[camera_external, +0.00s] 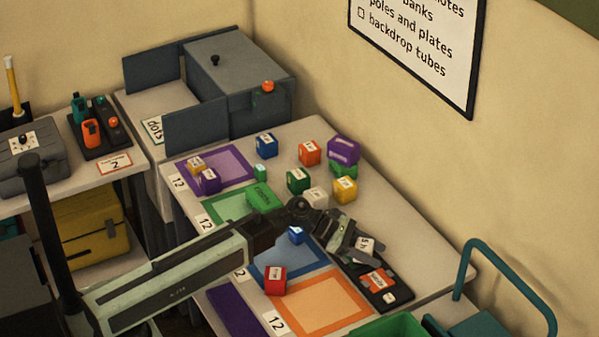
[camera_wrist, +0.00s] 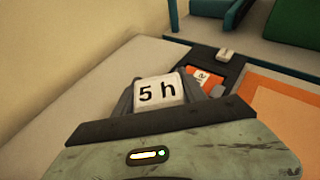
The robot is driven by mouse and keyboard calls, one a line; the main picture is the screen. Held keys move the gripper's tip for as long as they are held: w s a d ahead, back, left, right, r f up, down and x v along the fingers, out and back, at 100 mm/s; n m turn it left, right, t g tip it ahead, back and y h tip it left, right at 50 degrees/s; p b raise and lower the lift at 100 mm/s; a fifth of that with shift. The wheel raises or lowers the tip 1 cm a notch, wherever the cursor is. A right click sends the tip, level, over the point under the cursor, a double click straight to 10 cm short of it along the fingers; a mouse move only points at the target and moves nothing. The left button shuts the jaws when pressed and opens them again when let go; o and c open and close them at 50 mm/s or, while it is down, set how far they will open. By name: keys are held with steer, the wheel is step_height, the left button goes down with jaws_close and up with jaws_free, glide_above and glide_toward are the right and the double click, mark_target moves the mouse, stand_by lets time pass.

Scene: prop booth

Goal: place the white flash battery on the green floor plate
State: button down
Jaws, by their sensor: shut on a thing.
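My gripper (camera_external: 358,243) is shut on a white flash battery (camera_wrist: 160,92) marked "5 h". The battery also shows between the fingers in the external view (camera_external: 365,244). It is at the back end of a black tray (camera_external: 392,302); I cannot tell whether it is clear of the tray. The green floor plate (camera_external: 222,204) lies to the left on the table, with a green block (camera_external: 263,198) on it. My arm hides part of the plate's near side. The wrist view does not show the green plate.
The tray holds an orange battery (camera_external: 376,280) and a small white piece (camera_external: 389,297). Purple (camera_external: 190,171), blue (camera_external: 262,262) and orange (camera_external: 345,312) plates lie on the table. Several coloured blocks, including another white one (camera_external: 316,197), stand behind my arm. The right back tabletop is clear.

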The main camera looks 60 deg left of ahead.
steer(key=shift+f+b, duration=0.4)
steer(key=shift+f, duration=0.05)
steer(key=c, duration=0.6)
jaws_free()
steer(key=shift+c, duration=0.2)
steer(key=shift+r, duration=0.25)
steer(key=shift+r+p, duration=0.55)
steer(key=shift+p, duration=0.3)
steer(key=p+v, duration=0.4)
steer(key=v, duration=0.7)
steer(key=shift+s, duration=0.1)
steer(key=shift+s+a, duration=0.25)
steer(key=shift+a, duration=0.1)
